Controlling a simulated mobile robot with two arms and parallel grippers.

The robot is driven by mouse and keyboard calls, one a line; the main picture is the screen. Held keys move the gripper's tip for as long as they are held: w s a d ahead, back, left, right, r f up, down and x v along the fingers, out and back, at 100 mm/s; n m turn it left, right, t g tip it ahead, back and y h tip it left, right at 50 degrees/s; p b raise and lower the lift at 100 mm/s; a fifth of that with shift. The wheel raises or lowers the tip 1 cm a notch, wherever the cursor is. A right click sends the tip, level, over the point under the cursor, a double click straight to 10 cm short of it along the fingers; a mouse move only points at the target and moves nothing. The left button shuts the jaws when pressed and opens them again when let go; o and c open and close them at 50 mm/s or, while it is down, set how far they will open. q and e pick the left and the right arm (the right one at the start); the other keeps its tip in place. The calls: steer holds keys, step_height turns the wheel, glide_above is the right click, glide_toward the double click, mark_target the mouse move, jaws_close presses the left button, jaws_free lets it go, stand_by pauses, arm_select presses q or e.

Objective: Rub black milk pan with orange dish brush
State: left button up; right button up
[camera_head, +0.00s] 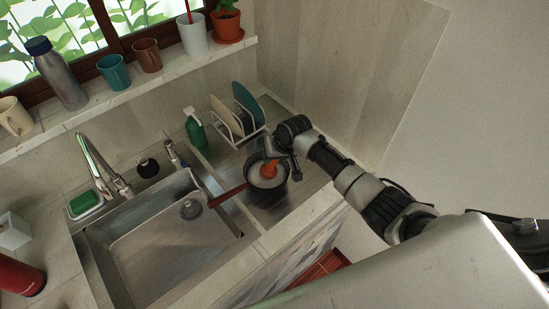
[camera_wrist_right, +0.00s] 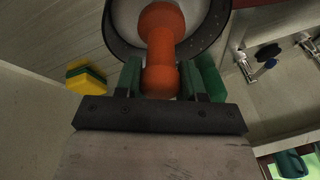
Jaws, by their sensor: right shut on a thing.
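The black milk pan (camera_head: 254,184) stands on the steel drainboard right of the sink, with its dark red handle pointing left towards the sink. Its inside looks whitish. The orange dish brush (camera_head: 268,170) is in the pan, held from above. My right gripper (camera_head: 270,153) is over the pan. In the right wrist view my right gripper (camera_wrist_right: 162,75) is shut on the orange brush (camera_wrist_right: 160,48), whose head is within the rim of the pan (camera_wrist_right: 218,22). Whether the brush touches the pan's bottom is hard to tell. My left gripper is not in view.
A rack with plates (camera_head: 232,122) and a green spray bottle (camera_head: 195,132) stand behind the pan. The empty sink (camera_head: 165,245) and faucet (camera_head: 105,165) are to the left. A yellow and green sponge (camera_wrist_right: 87,78) shows in the wrist view.

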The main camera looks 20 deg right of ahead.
steer(key=shift+r, duration=5.45)
steer(key=shift+d+f, duration=0.1)
